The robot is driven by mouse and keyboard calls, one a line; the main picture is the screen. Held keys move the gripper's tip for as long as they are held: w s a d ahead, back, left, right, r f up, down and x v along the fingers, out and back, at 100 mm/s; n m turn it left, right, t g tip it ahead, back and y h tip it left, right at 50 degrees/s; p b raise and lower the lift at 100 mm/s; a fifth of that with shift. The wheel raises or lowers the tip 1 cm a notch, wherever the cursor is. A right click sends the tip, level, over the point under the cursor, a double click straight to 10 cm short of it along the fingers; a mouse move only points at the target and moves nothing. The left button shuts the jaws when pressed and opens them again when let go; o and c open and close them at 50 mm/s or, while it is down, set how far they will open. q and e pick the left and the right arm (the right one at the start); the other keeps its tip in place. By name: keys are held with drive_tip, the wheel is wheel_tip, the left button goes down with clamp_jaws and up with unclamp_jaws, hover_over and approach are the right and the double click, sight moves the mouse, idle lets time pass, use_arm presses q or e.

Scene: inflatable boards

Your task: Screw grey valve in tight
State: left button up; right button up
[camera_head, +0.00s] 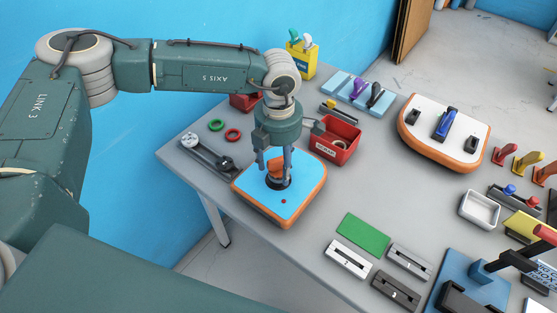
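A small inflatable board with a blue top and orange rim (252,197) lies near the left part of the grey table. A dark grey round valve (279,184) sits on its top, with an orange piece (275,167) upright above it. My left gripper (275,172) points straight down over the valve, one finger on each side of the orange piece. I cannot tell whether the fingers touch it or whether the valve is fully seated. A small red dot (283,201) shows on the board in front of the valve. My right gripper is out of view.
A red bin (345,149) stands close behind the gripper on the right. A black tool (207,156) and green and red rings (217,125) lie left. A white-topped board (418,133) lies right. A green pad (362,236) and slotted blocks lie in front.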

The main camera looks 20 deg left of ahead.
use_arm(q)
drive_tip(key=c, duration=1.2)
drive_tip(key=shift+f+m+b, duration=0.15)
drive_tip(key=shift+m+b, duration=0.6)
drive_tip(key=shift+m, duration=0.95)
drive_tip(key=shift+m+b, duration=0.8)
drive_tip(key=shift+m, duration=0.1)
drive_tip(key=shift+m+b, duration=0.3)
drive_tip(key=shift+m, duration=0.5)
